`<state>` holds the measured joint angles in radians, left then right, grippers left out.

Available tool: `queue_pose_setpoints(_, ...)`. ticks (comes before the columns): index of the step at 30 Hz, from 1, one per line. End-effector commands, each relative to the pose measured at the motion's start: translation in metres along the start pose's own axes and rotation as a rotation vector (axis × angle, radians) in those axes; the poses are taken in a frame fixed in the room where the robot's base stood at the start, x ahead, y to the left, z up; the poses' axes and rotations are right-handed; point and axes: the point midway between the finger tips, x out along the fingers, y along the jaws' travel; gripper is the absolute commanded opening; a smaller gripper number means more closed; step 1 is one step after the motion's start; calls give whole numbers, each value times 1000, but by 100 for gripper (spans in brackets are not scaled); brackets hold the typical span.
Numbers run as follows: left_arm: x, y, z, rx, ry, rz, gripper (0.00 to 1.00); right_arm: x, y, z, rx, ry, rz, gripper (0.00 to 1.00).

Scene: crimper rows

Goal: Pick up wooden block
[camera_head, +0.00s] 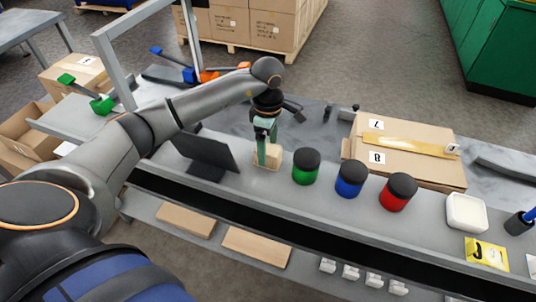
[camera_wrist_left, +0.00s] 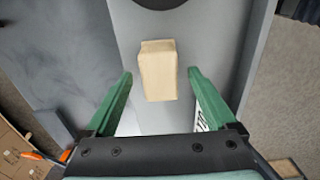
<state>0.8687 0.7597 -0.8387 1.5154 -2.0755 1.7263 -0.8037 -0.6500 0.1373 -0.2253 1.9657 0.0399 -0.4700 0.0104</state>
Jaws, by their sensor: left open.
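The wooden block (camera_head: 272,158) is pale and stands on the grey workbench, to the left of the green jar. In the left wrist view the wooden block (camera_wrist_left: 158,70) shows between and a little beyond the fingertips, with gaps on both sides. My left gripper (camera_head: 264,160) points down at the block, and a green finger hides part of it in the head view. The left gripper (camera_wrist_left: 160,76) is open and empty, with its green fingers spread. My right gripper is in neither view.
Green (camera_head: 306,168), blue (camera_head: 350,180) and red (camera_head: 397,193) black-lidded jars stand in a row to the right. A dark tilted panel (camera_head: 207,152) stands left of the block. A flat cardboard box (camera_head: 410,170) lies behind the jars. A white container (camera_head: 466,212) sits farther right.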

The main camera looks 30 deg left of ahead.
Motion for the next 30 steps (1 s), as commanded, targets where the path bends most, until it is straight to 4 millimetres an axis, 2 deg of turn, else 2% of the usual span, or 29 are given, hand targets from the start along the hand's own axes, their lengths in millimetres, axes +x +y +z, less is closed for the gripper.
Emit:
queue_pose_setpoints(3,12,0,0,0,-1,-1,90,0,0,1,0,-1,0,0)
queue_pose_setpoints(11,14,0,0,1,-1,1,90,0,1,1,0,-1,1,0)
queue_pose_setpoints(30,14,0,0,0,-1,1,18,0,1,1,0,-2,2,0)
